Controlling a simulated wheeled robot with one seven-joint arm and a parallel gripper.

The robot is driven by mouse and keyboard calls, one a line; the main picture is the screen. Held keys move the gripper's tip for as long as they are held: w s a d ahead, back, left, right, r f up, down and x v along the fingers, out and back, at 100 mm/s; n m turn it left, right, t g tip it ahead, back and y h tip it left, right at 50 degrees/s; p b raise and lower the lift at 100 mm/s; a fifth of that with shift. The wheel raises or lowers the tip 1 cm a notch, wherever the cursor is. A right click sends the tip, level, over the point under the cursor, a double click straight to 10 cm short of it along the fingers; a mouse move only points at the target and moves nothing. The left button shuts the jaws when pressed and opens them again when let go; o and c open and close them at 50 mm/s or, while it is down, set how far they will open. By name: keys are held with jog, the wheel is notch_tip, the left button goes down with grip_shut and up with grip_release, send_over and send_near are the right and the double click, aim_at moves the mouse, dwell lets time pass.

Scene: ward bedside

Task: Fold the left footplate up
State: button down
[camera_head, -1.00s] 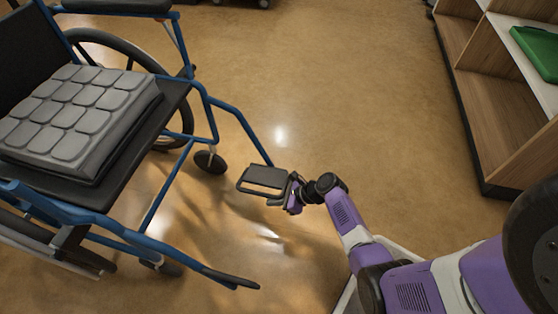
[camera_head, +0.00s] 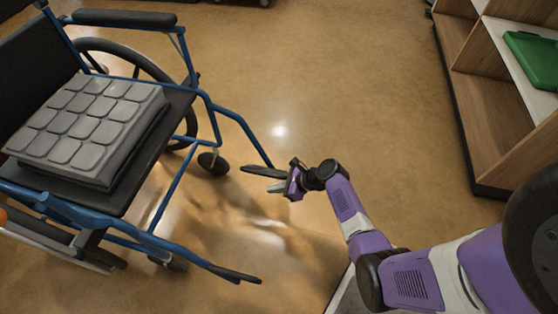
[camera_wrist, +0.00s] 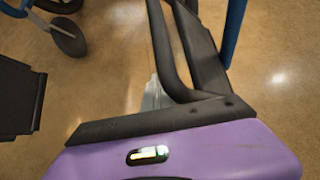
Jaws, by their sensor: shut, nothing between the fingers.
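The wheelchair (camera_head: 195,92) has a blue frame and faces right in the head view.
The other footplate (camera_head: 235,274) is nearer and also shows as a thin dark strip. A grey cushion (camera_head: 92,125) lies on the seat. A wooden shelf (camera_head: 490,115) with a green tray (camera_head: 535,60) stands at right. Floor between chair and shelf is clear.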

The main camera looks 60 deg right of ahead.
aim_at(277, 173)
jog(key=shift+w+d+r+p, duration=0.25)
jog(key=shift+d+r+p, duration=0.35)
jog(key=shift+r, duration=0.15)
jog(key=shift+w+d+r+p, duration=0.2)
jog(key=shift+d+r+p, duration=0.4)
jog(key=shift+r, duration=0.1)
jog(key=shift+w+d+r+p, duration=0.25)
jog(key=shift+d+r+p, duration=0.35)
jog(key=shift+r, duration=0.15)
jog(key=shift+w+d+r, duration=0.25)
jog(key=shift+d+r, duration=0.05)
jog(key=shift+d, duration=0.4)
jog(key=shift+w+d+r, duration=0.2)
jog(key=shift+d+r, duration=0.1)
jog(key=shift+d, duration=0.35)
jog(key=shift+s, duration=0.1)
jog(key=s+d+p, duration=0.2)
jog(key=s+d, duration=0.1)
jog(key=s, duration=0.6)
jog(key=shift+s+d+p, duration=0.15)
jog(key=shift+p, duration=0.2)
